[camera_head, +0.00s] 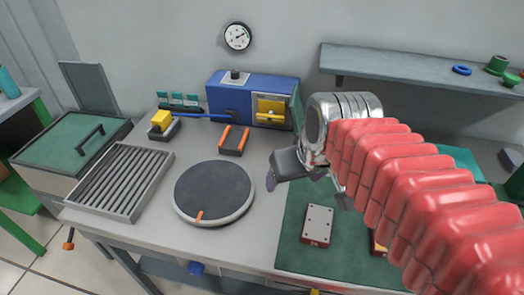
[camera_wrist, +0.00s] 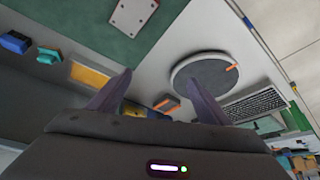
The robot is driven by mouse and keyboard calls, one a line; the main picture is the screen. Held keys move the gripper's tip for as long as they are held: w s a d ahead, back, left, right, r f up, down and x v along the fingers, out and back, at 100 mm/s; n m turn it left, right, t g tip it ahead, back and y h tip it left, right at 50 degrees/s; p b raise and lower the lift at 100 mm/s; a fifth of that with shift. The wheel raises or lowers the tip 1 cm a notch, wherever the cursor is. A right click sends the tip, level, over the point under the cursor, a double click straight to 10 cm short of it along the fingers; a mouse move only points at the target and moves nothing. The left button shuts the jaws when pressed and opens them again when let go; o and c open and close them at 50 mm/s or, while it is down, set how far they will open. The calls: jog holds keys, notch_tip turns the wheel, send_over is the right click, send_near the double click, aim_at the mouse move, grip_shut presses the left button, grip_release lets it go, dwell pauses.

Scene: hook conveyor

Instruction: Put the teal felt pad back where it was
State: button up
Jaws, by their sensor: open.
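A flat teal piece (camera_head: 462,160), which looks like the felt pad, lies at the right of the bench, partly hidden behind my red arm. A small teal item (camera_wrist: 48,56) shows at the left of the wrist view; I cannot tell if it is the same thing. My gripper (camera_head: 307,190) is above the bench, over the left edge of the dark green mat (camera_head: 290,240). In the wrist view my gripper (camera_wrist: 158,80) has its two fingers apart with nothing between them.
A round turntable (camera_head: 214,192) and a ribbed tray (camera_head: 118,180) stand to the left. A blue machine (camera_head: 240,100) and a small orange-edged tray (camera_head: 233,140) are behind. A grey plate (camera_head: 317,225) lies on the mat. A wall shelf (camera_head: 400,68) hangs at the upper right.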

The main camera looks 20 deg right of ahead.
jog(key=s+a, duration=0.1)
jog(key=s+a+f, duration=0.1)
jog(key=s+a, duration=0.1)
jog(key=s, duration=0.1)
jog(key=shift+s+a+f, duration=0.1)
jog(key=shift+a+f, duration=0.05)
jog(key=shift+f, duration=0.15)
jog(key=shift+c, duration=0.7)
